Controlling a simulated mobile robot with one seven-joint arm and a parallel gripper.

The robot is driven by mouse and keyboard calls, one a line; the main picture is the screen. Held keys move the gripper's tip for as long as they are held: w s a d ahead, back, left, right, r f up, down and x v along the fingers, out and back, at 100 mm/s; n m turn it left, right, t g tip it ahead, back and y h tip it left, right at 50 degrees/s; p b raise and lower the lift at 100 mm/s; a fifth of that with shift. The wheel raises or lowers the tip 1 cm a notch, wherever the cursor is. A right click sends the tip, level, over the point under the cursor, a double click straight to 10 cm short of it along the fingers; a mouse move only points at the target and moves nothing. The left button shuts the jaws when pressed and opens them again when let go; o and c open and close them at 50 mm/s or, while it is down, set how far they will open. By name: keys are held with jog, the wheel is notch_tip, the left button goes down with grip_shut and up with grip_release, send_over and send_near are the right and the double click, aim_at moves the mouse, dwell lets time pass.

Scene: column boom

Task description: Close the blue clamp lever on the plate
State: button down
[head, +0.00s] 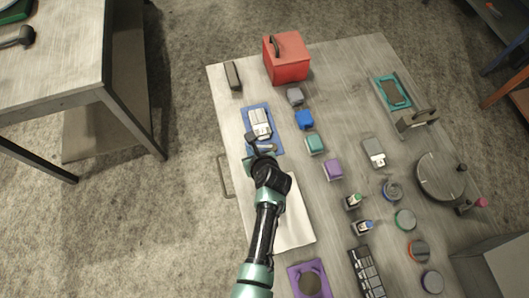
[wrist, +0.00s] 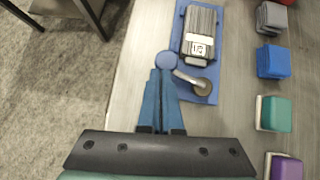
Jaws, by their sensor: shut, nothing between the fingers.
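The blue plate (wrist: 184,42) lies near the table's left edge and carries a ribbed grey clamp body (wrist: 200,30) with a white label. It also shows in the head view (head: 277,141). The clamp lever is a short grey arm (wrist: 188,77) running from a round metal pivot (wrist: 203,86) left to a round blue knob (wrist: 167,60) at the plate's left edge. My gripper (wrist: 161,72) is shut and empty, its tips just below the knob; whether they touch it I cannot tell. In the head view my gripper (head: 252,140) partly covers the plate's lower left.
Several small coloured blocks, including a blue one (wrist: 274,62) and a green one (wrist: 273,113), stand in a column right of the plate. A red box (head: 288,65) stands beyond it. Left of the table edge is open floor.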

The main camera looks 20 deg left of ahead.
jog(key=shift+w+a, duration=0.35)
jog(key=shift+w, duration=0.1)
jog(key=shift+w+a+p, duration=0.2)
jog(key=shift+p, duration=0.15)
dwell(0.4)
